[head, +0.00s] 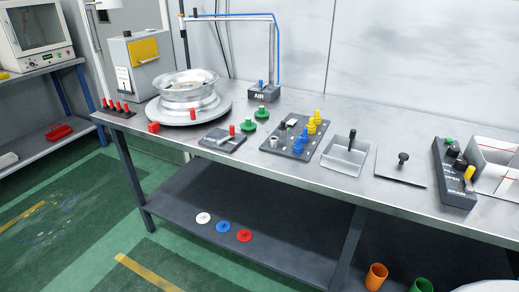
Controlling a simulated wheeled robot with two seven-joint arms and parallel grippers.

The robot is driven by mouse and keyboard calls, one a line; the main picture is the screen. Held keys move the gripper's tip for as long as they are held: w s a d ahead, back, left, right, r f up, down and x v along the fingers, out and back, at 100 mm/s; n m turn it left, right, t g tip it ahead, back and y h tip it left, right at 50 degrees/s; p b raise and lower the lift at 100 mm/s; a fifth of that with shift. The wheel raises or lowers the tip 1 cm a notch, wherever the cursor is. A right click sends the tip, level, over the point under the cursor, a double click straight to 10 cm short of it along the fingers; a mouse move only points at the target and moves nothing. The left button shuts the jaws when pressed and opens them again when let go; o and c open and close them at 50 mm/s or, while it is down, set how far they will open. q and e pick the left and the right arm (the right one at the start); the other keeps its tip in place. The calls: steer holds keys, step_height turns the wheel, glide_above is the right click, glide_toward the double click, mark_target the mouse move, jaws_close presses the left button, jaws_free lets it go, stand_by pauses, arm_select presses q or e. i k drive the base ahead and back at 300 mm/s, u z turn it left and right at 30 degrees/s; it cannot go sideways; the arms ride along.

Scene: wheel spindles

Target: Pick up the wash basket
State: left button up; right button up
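A small grey open-topped box (343,163) with a black knobbed handle stands on the metal workbench, right of centre. It looks the most like the wash basket, though I cannot be sure. It sits upright, between a dark board of coloured pegs on its left and a flat plate with a black knob (402,160) on its right. Its inside looks empty apart from the handle. Neither of my grippers is in view.
The peg board (285,150), a silver wheel (187,88) on a round turntable and a dark control box (453,178) also occupy the metal workbench (300,178). An AIR stand (264,94) is behind. Orange (376,277) and green (421,286) cups show below.

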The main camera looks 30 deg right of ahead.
mark_target(343, 154)
steer(key=u, duration=0.35)
steer(key=i, duration=1.45)
steer(key=z, duration=1)
